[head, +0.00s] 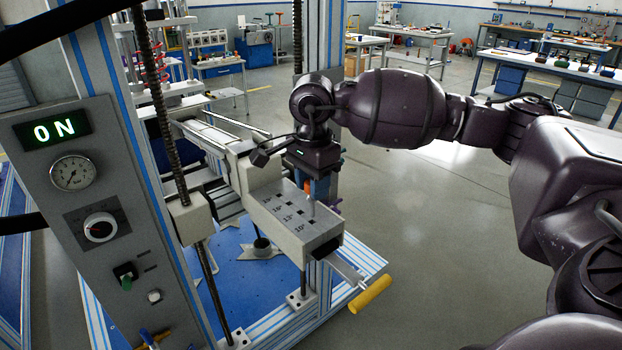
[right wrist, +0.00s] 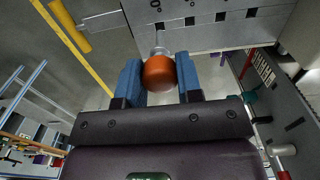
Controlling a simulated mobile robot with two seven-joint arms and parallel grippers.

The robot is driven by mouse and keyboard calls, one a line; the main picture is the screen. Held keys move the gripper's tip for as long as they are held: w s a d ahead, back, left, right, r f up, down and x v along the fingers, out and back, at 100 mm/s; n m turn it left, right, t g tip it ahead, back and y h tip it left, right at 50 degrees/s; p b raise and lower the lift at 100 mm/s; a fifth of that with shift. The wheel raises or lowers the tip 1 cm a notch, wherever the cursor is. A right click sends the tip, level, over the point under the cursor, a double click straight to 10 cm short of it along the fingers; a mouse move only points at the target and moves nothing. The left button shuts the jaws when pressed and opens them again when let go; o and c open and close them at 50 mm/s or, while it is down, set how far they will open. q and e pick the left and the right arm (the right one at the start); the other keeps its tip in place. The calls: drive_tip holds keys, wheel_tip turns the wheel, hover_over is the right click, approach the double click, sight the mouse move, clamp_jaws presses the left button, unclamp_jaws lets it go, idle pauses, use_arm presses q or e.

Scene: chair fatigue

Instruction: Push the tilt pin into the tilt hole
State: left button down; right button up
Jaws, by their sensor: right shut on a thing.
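The tilt pin (right wrist: 160,72) has an orange ball knob and a short metal shaft. My right gripper (right wrist: 159,80) is shut on it, with a blue finger on each side of the knob. In the head view the right gripper (head: 308,186) points down behind the far side of the pale tilt block (head: 295,222). The block carries degree labels and a row of dark square holes, which also show in the right wrist view (right wrist: 220,17). The shaft points toward the block near its lower edge. Whether its tip touches or enters a hole cannot be told. My left gripper is not in view.
A yellow-handled lever (head: 370,294) sticks out of the block's near end. A control panel (head: 98,230) with a lit ON display stands at the left. Threaded rods and frame posts surround the block. Open floor lies to the right.

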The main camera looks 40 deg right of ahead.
idle(0.3)
idle(0.4)
idle(0.4)
idle(0.4)
idle(0.4)
drive_tip(key=shift+b, duration=0.3)
drive_tip(key=shift+f, duration=0.15)
idle(0.3)
drive_tip(key=shift+f+b, duration=0.5)
drive_tip(key=shift+f, duration=0.35)
